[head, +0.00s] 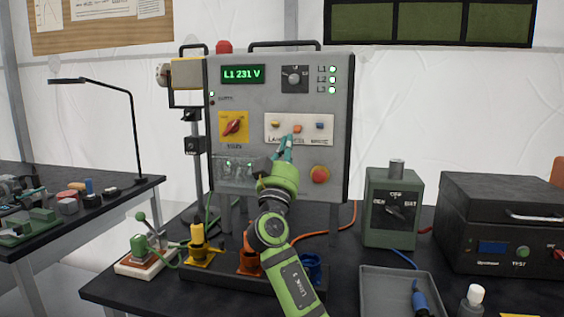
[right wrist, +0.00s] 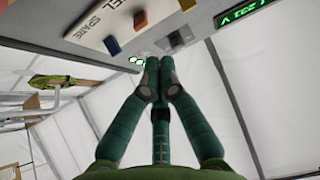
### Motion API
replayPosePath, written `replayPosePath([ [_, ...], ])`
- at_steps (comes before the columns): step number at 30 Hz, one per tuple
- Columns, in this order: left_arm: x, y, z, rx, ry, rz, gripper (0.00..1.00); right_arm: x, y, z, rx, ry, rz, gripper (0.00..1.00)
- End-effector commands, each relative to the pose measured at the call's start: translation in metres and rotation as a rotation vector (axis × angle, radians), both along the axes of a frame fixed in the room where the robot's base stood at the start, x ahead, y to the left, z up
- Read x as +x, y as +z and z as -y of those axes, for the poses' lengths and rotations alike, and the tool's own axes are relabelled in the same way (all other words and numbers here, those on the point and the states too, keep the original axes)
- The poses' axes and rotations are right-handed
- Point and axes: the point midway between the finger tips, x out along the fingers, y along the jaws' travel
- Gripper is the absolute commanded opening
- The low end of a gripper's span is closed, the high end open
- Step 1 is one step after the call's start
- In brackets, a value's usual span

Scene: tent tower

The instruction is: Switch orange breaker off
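The orange breaker (head: 297,128) is the middle lever on a pale plate of the grey panel. It sits between the yellow breaker (head: 275,124) and the blue breaker (head: 319,125) and appears slightly lower in the picture. In the right wrist view the orange lever (right wrist: 140,20) is up and left of my fingertips. My right gripper (head: 287,139) is in front of the plate, just below and left of the orange lever. Its fingertips (right wrist: 160,62) are together with nothing between them. Contact with the lever is not visible. My left gripper is out of view.
The grey panel (head: 225,95) also carries a red rotary switch (head: 233,127), a red button (head: 319,174) and a lit display (head: 243,74). Colored sockets stand below it. A green box (head: 390,210), black case (head: 500,205) and grey tray (head: 390,285) are to the right.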

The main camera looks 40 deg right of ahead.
Motion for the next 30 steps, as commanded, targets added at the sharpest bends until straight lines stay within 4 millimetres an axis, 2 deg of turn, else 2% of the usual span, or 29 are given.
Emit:
replayPosePath([
  [3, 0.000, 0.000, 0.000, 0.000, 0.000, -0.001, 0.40, -0.012, -0.016, -0.017, 0.000, 0.003, -0.001, 0.00],
  [10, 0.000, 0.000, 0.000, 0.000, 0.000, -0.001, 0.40, -0.026, -0.030, -0.034, -0.001, 0.002, -0.001, 0.00],
  [30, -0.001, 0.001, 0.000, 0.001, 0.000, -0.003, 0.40, -0.028, -0.031, -0.037, -0.002, 0.001, -0.001, 0.00],
])
